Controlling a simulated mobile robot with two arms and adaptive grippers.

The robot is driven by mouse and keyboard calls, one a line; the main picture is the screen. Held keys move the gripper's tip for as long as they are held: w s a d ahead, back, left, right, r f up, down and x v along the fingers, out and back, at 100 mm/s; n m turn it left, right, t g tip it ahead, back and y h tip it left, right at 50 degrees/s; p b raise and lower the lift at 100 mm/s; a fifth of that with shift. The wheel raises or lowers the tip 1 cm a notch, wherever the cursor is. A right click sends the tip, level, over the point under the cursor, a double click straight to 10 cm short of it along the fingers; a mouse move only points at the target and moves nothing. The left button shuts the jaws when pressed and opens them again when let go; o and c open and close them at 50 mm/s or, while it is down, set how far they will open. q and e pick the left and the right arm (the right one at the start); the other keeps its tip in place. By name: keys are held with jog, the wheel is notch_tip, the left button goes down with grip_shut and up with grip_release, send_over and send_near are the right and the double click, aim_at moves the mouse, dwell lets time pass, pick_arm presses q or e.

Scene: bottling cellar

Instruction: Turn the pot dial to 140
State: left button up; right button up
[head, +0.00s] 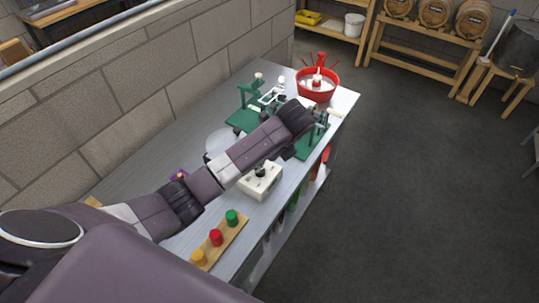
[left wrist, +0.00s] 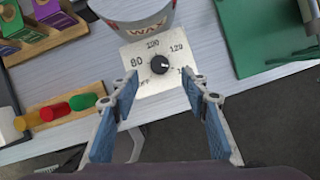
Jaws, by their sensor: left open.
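The dial box is a pale plate on the bench, with a black round knob, the pot dial (left wrist: 160,64). Its printed marks read OFF, 80, 100 and 120; a further label at lower right is mostly hidden by a finger. A small white mark on the knob's right side seems to point right, past 120. My left gripper (left wrist: 162,84) is open, its blue-padded fingers spread on the near side of the knob, apart from it. In the head view the dial box (head: 260,181) stands beneath my left arm; the fingers are not clear there. My right gripper is not seen.
A pot marked WAX (left wrist: 136,14) stands just behind the dial box. A wooden strip with yellow, red and green knobs (head: 216,237) lies nearer. Green bench devices (head: 247,119) and a red basin (head: 318,92) stand farther along. The floor to the right is clear.

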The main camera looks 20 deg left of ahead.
pick_arm(q)
jog(key=v, duration=0.5)
jog(key=shift+f, duration=0.15)
dwell(0.3)
